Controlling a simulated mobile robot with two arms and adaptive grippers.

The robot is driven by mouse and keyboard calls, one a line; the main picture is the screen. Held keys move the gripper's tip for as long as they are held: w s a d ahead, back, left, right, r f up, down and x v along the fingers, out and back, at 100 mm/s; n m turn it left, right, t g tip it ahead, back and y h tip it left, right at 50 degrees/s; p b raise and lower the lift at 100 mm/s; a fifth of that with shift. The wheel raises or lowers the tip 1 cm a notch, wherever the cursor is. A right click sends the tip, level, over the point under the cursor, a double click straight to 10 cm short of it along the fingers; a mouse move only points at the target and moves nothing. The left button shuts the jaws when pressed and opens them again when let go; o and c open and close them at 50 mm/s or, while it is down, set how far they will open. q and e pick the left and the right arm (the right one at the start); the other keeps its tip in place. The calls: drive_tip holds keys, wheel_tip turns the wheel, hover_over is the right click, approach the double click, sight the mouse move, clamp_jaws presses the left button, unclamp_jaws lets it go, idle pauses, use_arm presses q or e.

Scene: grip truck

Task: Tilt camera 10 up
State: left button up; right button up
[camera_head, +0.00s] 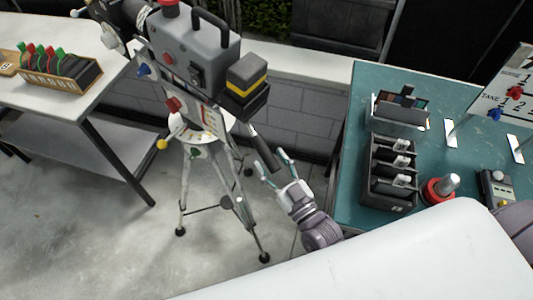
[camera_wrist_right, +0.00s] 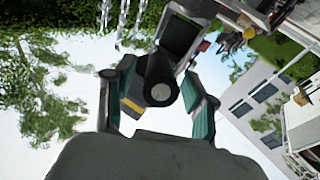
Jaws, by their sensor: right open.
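The film camera (camera_head: 190,50), a grey box with a dark handle on top, stands on a tripod (camera_head: 190,190) left of centre in the head view. A dark pan bar (camera_head: 264,148) slopes down from it to the right. My right gripper (camera_head: 275,161) is open at the bar's lower end. In the right wrist view, the bar's round end (camera_wrist_right: 161,93) shows between the open teal fingers of the right gripper (camera_wrist_right: 160,72). I cannot tell whether either finger touches it. My left gripper is not in view.
A teal table (camera_head: 350,190) on the right holds a black battery rack (camera_head: 388,190), a red-based knob (camera_head: 438,189) and a clapperboard (camera_head: 505,95). A white table (camera_head: 75,105) on the left holds a clip box (camera_head: 60,79). Tripod legs stand close to my right gripper.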

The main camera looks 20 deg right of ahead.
drive_tip(key=v, duration=0.9)
drive_tip(key=shift+s, duration=0.15)
